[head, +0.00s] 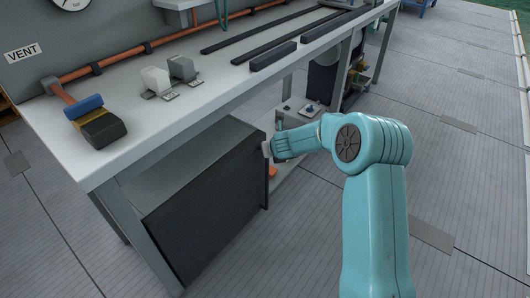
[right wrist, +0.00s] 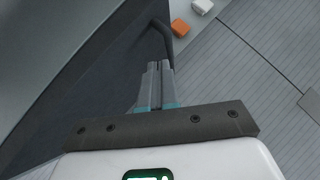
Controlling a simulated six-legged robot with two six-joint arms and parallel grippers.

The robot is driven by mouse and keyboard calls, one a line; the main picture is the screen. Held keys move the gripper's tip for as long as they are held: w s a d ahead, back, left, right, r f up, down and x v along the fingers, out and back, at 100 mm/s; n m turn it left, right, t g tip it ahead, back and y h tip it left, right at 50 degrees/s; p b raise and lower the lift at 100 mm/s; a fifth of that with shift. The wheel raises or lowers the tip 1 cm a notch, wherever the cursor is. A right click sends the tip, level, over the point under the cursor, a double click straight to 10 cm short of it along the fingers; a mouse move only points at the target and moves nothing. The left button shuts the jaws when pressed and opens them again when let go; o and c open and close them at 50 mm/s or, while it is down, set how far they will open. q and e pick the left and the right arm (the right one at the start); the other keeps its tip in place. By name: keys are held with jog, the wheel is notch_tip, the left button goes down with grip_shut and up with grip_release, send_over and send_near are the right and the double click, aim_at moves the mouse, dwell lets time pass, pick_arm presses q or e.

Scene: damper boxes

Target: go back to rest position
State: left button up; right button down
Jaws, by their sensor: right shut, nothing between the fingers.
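My right arm comes in from the lower right of the head view, and its gripper (head: 266,149) is in front of the bench, at the right edge of a dark cabinet (head: 205,215) under it. The right wrist view shows the two grey fingers (right wrist: 160,66) together with nothing between them. Their tips are near a dark bar-like handle (right wrist: 162,38); I cannot tell whether they touch it. My left gripper is not in the head view.
An orange block (right wrist: 180,28) and a white block (right wrist: 203,6) lie beyond my fingers. The floor at right is clear.

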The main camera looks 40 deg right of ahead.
jog(key=s+a+f+m+g+y, duration=0.1)
jog(key=s+a+f+m+y, duration=0.1)
jog(key=s+a+f+m, duration=0.45)
jog(key=s+a+f+m+g+y, duration=0.2)
jog(key=a+f+m+y, duration=0.15)
jog(key=a, duration=0.65)
jog(key=s+a+f+m+g+y, duration=0.15)
jog(key=s+a+f+m, duration=0.3)
jog(key=a, duration=0.45)
jog(key=s+a+f+m+g+y, duration=0.1)
jog(key=s+a+f+m, duration=0.2)
jog(key=s+a+m, duration=0.35)
jog(key=s+a+f+m+g, duration=0.2)
jog(key=s+a+m, duration=0.2)
jog(key=s+m, duration=0.55)
notch_tip(320, 180, up, 26)
jog(key=s+m+p, duration=0.1)
jog(key=m+p, duration=0.1)
jog(key=p, duration=2.4)
jog(key=shift+d+p, duration=0.2)
jog(key=shift+p, duration=0.1)
jog(key=shift+m, duration=0.25)
